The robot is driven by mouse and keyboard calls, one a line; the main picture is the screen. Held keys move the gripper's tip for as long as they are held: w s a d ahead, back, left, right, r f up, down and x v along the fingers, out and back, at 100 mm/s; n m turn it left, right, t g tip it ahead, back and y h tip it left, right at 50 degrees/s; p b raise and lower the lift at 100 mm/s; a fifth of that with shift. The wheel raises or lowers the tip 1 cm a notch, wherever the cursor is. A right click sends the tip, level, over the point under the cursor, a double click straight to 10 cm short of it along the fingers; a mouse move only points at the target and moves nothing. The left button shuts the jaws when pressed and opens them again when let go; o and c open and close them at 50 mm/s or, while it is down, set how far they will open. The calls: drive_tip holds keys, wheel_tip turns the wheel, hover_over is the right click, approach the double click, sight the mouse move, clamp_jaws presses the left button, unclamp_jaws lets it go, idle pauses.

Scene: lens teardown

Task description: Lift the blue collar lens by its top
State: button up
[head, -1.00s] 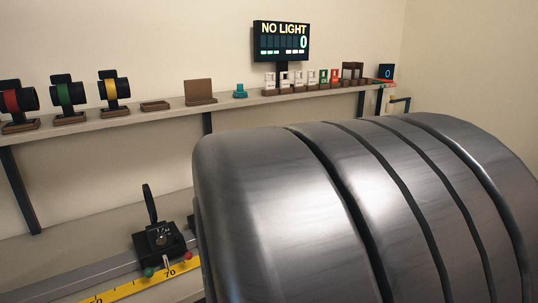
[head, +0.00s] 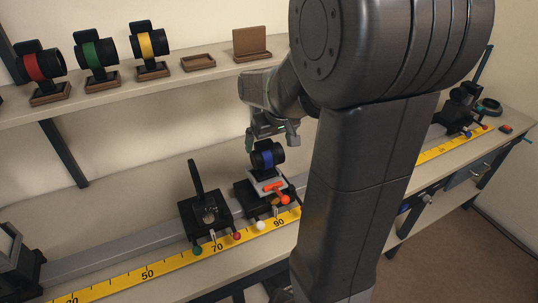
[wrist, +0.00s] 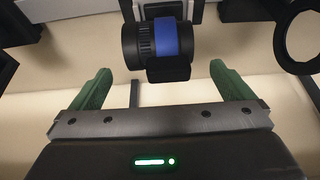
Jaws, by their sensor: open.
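The blue collar lens (head: 266,157) is a black barrel with a blue band. In the wrist view the lens (wrist: 168,40) lies beyond the fingertips, roughly centred between the two green fingers of my gripper (wrist: 161,75). The fingers are wide apart and hold nothing. Whether they touch the lens cannot be told, but they look apart from it.
A shelf (head: 110,105) carries lenses with red (head: 40,66), green (head: 92,54) and yellow (head: 152,44) bands, plus an empty wooden tray (head: 198,62). Another rail carriage (head: 208,215) stands left of the blue lens. The yellow scale (head: 150,273) runs along the front.

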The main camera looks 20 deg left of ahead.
sight(266, 152)
drive_tip(key=shift+p+x, duration=0.5)
drive_tip(key=shift+x, duration=3.3)
drive_tip(key=c, duration=1.3)
